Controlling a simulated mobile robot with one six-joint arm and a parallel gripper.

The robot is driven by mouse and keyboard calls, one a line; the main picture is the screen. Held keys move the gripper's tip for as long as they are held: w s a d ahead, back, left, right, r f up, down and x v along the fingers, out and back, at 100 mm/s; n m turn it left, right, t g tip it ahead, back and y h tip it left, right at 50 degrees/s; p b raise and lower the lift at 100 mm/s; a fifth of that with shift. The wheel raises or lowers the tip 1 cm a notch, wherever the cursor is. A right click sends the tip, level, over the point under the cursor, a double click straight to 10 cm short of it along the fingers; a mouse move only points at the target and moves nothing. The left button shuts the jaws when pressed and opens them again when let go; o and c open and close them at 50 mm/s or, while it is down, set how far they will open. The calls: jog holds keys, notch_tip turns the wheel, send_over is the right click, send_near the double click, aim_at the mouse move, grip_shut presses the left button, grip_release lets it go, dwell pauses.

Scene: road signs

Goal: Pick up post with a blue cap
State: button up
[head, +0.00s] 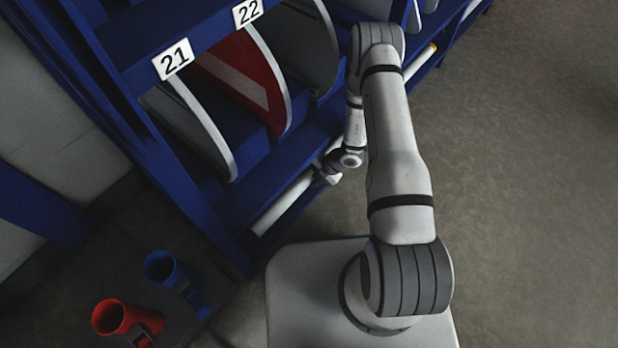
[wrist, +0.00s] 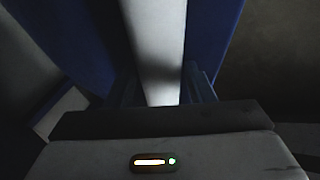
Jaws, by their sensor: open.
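A long white post (head: 290,202) lies along the low front shelf of the blue rack. A white length with a yellow-orange band and dark tip (head: 424,58) shows beyond my arm; I cannot tell if it is the same post. No blue cap is visible on either end in view. My gripper (head: 326,173) is low at the shelf, over the post. In the wrist view, the white post (wrist: 160,45) runs between the two dark open fingers (wrist: 165,88). My arm hides the post's middle, and contact with the fingers is unclear.
A blue tube (head: 170,272) and a red tube (head: 122,318) stand at lower left. The floor (head: 530,190) at right is clear.

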jog(key=c, duration=1)
